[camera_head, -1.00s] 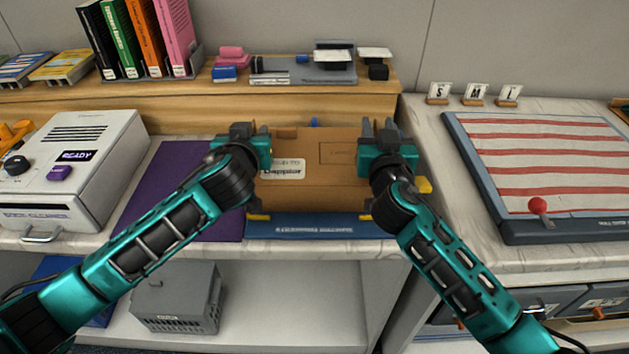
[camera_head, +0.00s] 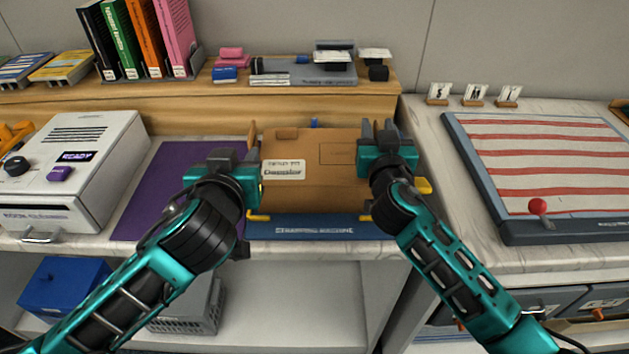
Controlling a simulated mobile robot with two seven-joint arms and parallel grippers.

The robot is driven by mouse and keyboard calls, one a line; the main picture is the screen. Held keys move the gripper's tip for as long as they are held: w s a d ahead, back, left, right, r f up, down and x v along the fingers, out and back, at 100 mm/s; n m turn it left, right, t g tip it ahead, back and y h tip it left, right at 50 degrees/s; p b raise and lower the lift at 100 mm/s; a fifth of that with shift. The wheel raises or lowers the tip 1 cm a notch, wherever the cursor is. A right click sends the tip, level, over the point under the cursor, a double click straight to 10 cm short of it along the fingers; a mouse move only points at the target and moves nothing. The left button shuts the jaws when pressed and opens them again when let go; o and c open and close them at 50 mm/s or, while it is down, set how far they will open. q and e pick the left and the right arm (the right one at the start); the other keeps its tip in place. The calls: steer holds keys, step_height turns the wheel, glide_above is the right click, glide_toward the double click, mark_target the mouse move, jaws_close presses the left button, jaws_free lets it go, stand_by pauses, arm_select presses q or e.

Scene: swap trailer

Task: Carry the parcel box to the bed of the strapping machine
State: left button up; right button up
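The brown parcel box (camera_head: 315,190) with a white label lies flat on the bed of the strapping machine (camera_head: 315,230), between its yellow stops. The bed's blue, lettered front edge shows below the box. My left gripper (camera_head: 238,150) is at the box's left side, its fingers apart with nothing seen between them. Whether it touches the box is hard to tell. My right gripper (camera_head: 377,130) is at the box's right side, its fingers apart and pointing away from me. It hides part of that side, so contact is unclear.
A purple mat (camera_head: 160,195) lies left of the bed, beside a white machine (camera_head: 75,165) reading READY. A striped board with a red knob (camera_head: 538,206) is at the right. A wooden shelf with books stands behind. A blue bin (camera_head: 62,288) and a grey crate are below.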

steer(key=shift+s, duration=0.3)
arm_select(q)
steer(key=shift+s+r, duration=0.1)
steer(key=shift+s, duration=0.15)
arm_select(e)
steer(key=s, duration=1.1)
steer(key=shift+s, duration=0.25)
